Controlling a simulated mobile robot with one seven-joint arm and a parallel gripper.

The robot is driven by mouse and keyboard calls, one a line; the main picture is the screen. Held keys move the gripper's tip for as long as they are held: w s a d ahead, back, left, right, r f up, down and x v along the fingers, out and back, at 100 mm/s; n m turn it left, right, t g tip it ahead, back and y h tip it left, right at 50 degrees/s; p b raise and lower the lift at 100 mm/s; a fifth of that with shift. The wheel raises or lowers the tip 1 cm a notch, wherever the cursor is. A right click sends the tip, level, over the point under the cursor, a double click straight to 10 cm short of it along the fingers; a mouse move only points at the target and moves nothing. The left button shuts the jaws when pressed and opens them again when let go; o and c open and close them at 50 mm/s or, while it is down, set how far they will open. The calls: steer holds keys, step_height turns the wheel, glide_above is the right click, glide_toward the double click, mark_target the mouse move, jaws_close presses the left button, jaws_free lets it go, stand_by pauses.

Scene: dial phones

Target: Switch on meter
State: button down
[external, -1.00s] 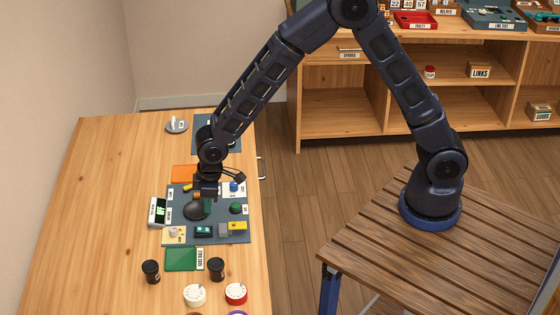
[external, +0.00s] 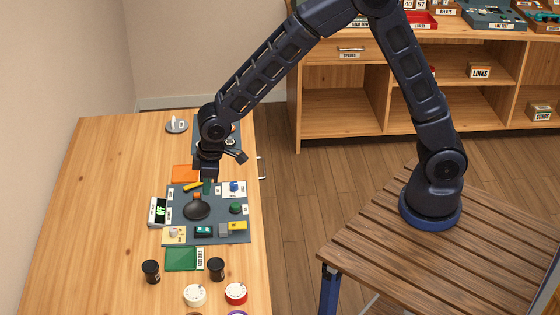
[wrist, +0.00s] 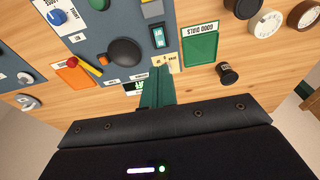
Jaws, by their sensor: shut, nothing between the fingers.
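A small display box that looks like the meter (external: 159,211) stands at the left edge of the dark control panel (external: 218,211), with "OFF" in green on its dark screen. In the wrist view, its screen (wrist: 133,87) shows only partly behind my fingers. My gripper (external: 207,187) is above the panel's far part, pointing down, shut and empty. Its green fingers (wrist: 157,84) are together in the wrist view. A green rocker switch (wrist: 158,37) in a dark housing also shows in the external view (external: 203,231). I cannot tell which control belongs to the meter.
The panel bears a black dome (external: 197,209), a yellow lever (external: 192,187), a blue knob (external: 234,187) and a green button (external: 236,208). A green tray (external: 180,259), black cups (external: 151,271) and dials (external: 195,295) are nearer. The table's left part (external: 100,210) is clear.

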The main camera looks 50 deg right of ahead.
mark_target(200, 229)
steer(key=shift+w+a, duration=0.15)
steer(key=f, duration=0.4)
steer(key=w+a+f, duration=0.1)
steer(key=f, duration=0.4)
steer(key=a+f, duration=0.1)
steer(key=f, duration=0.3)
steer(key=shift+w+f, duration=0.35)
steer(key=shift+w, duration=0.05)
